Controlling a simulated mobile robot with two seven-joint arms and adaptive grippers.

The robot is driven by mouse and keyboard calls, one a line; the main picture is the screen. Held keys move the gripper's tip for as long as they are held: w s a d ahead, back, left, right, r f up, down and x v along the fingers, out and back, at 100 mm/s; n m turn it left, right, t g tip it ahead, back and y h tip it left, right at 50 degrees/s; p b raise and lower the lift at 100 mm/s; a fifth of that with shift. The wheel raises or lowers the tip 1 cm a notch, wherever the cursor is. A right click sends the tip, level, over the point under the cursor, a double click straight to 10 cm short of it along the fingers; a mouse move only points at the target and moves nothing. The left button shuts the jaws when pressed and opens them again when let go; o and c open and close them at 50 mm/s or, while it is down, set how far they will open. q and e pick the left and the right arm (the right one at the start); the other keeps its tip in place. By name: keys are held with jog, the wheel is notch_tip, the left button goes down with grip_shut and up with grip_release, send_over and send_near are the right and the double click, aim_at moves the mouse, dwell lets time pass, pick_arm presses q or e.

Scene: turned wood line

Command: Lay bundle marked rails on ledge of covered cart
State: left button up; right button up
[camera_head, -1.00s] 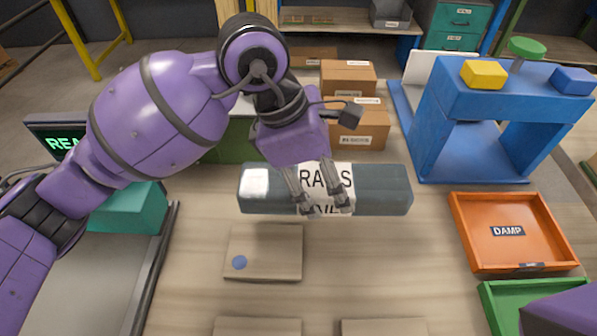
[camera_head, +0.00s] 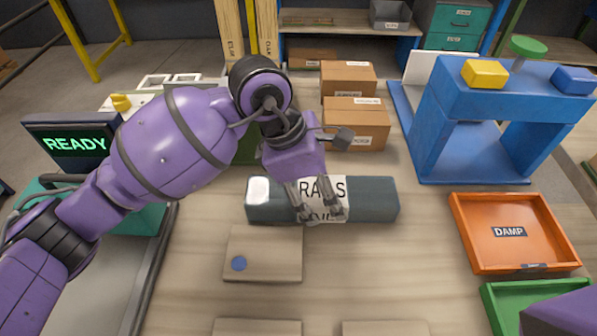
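The bundle marked RAILS (camera_head: 373,199) is a long dark grey-blue block with a white label around its middle and a white patch near its left end. It lies crosswise over the middle of the wooden table. My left gripper (camera_head: 321,213) reaches down over the label, its fingers closed on the bundle and hiding some lettering. I cannot tell whether the bundle's underside touches the table. No covered cart or ledge can be made out for sure. My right gripper is out of view; only a purple part of my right arm shows at the bottom right.
A flat wooden board (camera_head: 263,266) with a blue dot lies just in front of the bundle. Cardboard boxes (camera_head: 357,126) stand behind it. A blue stand (camera_head: 480,103), an orange DAMP tray (camera_head: 507,232) and a green tray (camera_head: 520,297) are at right. A READY screen (camera_head: 74,143) is at left.

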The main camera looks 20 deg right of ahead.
pick_arm(q)
jog(key=o, duration=0.4)
jog(key=shift+o, duration=0.2)
jog(key=shift+r, duration=0.15)
